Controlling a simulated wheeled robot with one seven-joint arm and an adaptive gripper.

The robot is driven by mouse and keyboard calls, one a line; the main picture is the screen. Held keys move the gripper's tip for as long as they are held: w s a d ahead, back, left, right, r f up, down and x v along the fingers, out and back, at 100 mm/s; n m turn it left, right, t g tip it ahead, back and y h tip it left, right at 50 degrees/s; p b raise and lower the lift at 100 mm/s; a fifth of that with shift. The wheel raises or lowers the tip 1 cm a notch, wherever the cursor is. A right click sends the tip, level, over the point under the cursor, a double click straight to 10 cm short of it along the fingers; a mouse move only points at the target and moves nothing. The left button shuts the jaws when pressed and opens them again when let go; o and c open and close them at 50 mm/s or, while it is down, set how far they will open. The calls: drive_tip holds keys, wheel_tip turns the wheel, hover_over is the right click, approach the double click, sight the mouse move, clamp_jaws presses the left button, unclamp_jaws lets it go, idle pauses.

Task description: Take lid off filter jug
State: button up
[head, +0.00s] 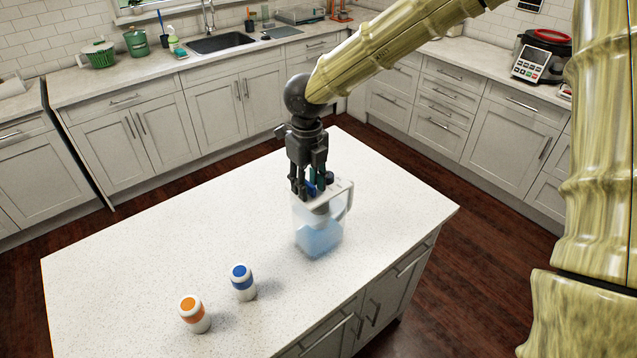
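The filter jug (319,237) stands upright on the white island counter, clear with blue-tinted contents and a handle (349,196) on its right side. Its pale lid (336,191) is at the top of the jug. My gripper (311,188) points down directly over the lid, its dark fingers reaching the jug's top. Blue and teal patches show between the fingers. The fingers cover part of the lid, so I cannot tell whether they touch or hold it.
A blue-topped jar (243,283) and an orange-topped jar (195,315) stand on the island counter (140,260) at front left of the jug. The counter's left part is clear. The sink (220,43) and a cooker (541,58) are on the far counters.

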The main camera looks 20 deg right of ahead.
drive_tip(key=shift+s+r, duration=0.15)
drive_tip(key=shift+s, duration=0.15)
drive_tip(key=shift+w+a+f, duration=0.1)
drive_tip(key=shift+w+f, duration=0.2)
drive_tip(key=shift+w, duration=0.15)
drive_tip(key=shift+c, duration=0.9)
drive_tip(key=shift+w+f, duration=0.2)
drive_tip(key=shift+w, duration=0.1)
drive_tip(key=c, duration=0.7)
drive_tip(key=shift+s+r, duration=0.2)
drive_tip(key=shift+s, duration=0.1)
clamp_jaws()
